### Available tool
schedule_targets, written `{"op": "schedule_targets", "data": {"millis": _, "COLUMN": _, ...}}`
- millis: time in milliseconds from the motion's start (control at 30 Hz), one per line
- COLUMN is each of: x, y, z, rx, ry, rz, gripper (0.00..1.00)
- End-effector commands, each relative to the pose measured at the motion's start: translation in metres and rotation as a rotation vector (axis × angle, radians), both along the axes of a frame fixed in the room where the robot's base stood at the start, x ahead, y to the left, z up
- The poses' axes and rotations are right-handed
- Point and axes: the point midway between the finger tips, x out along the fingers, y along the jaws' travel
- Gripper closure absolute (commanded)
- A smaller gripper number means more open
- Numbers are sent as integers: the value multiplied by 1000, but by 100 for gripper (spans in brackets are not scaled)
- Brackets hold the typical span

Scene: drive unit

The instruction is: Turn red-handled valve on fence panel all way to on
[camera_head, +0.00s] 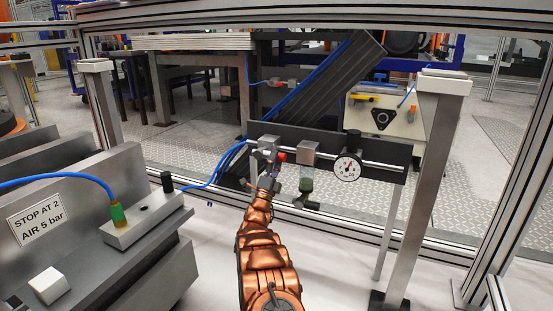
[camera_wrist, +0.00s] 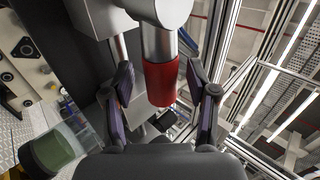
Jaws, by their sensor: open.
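The red valve handle (camera_head: 282,157) shows as a small red tip beside a grey valve block (camera_head: 268,145) on the dark fence panel (camera_head: 385,150). In the wrist view the red handle (camera_wrist: 161,84) is a red sleeve on a grey stem. My gripper (camera_head: 272,174) is at the valve, at the end of my copper arm. In the wrist view my gripper (camera_wrist: 159,74) is open, with one dark finger on each side of the red sleeve. A gap shows on both sides, so neither finger appears to touch it. My arm partly hides the valve in the head view.
Right of the valve are a green-bowled filter (camera_head: 306,185) and a round gauge (camera_head: 347,168). The green bowl also shows at lower left in the wrist view (camera_wrist: 55,150). A blue hose (camera_head: 222,165) runs in from the left. A metal post (camera_head: 425,180) stands on the right.

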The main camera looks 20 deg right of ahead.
Motion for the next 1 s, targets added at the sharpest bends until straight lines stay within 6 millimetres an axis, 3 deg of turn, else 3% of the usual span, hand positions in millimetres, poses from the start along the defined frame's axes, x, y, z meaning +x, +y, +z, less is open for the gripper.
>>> {"op": "schedule_targets", "data": {"millis": 600, "x": -43, "y": 52, "z": -68, "rx": 1, "ry": 2, "rz": 0, "gripper": 42}}
{"op": "schedule_targets", "data": {"millis": 1000, "x": -51, "y": 59, "z": -77, "rx": 0, "ry": 0, "rz": 0, "gripper": 42}}
